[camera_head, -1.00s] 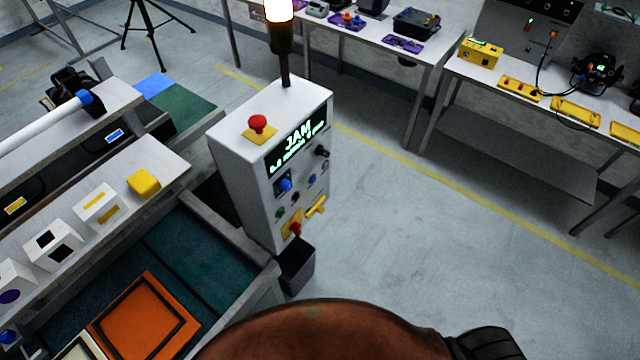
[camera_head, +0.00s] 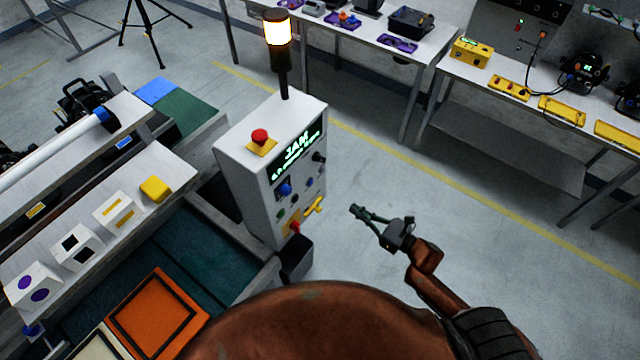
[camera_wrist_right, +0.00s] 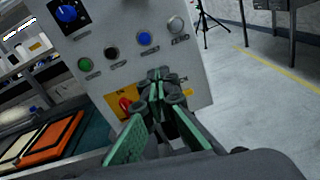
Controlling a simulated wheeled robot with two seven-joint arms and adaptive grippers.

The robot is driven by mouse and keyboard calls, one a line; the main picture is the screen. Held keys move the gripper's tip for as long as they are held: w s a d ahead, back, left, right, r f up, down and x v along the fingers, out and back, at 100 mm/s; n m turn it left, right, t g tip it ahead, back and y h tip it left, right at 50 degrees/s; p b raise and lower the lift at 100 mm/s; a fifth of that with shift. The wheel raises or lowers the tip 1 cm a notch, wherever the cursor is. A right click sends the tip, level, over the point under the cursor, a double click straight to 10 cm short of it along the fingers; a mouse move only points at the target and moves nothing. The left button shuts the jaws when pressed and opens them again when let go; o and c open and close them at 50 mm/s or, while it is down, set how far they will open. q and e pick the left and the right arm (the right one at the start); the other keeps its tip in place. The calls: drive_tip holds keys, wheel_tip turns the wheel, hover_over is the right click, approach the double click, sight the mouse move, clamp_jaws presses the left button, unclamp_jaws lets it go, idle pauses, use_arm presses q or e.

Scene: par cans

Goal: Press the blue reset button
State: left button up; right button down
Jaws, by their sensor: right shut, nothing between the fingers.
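A white control cabinet (camera_head: 245,190) stands in the middle of the head view. In the right wrist view its panel (camera_wrist_right: 130,20) carries a small round blue button (camera_wrist_right: 145,38) between a black button (camera_wrist_right: 111,53) and a pale grey one (camera_wrist_right: 176,25). A larger blue knob (camera_wrist_right: 68,13) on a black plate is at the upper left. The blue button shows small in the head view (camera_head: 309,182). My right gripper (camera_head: 355,209) is shut and empty, to the right of the cabinet. In the wrist view its fingertips (camera_wrist_right: 159,76) appear below the blue button, apparently apart from the panel.
A red mushroom button (camera_head: 260,136) and a lit lamp (camera_head: 278,28) are on the cabinet top. The display (camera_head: 297,155) reads JAM. A yellow handle (camera_head: 313,206) and red switch (camera_head: 295,227) sit low on the panel, above a dark bin (camera_head: 296,258). Floor to the right is clear.

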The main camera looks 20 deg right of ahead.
drive_tip(key=r, duration=0.1)
drive_tip(key=a+n, duration=0.1)
drive_tip(key=r+y, duration=0.1)
drive_tip(key=shift+s+a+r+n, duration=0.2)
drive_tip(key=shift+s+r+n, duration=0.1)
drive_tip(key=shift+n, duration=0.1)
drive_tip(key=shift+w, duration=0.1)
drive_tip(key=p, duration=0.4)
approach(312, 183)
drive_tip(key=x, duration=0.5)
drive_tip(key=shift+w+a+r, duration=0.1)
drive_tip(key=shift+a+r, duration=0.1)
drive_tip(key=shift+r, duration=0.1)
drive_tip(key=shift+w+a+f+p, duration=0.15)
drive_tip(key=shift+w+a+p, duration=0.15)
drive_tip(key=shift+w+a, duration=0.25)
drive_tip(key=shift+d, duration=0.1)
drive_tip(key=shift+w, duration=0.1)
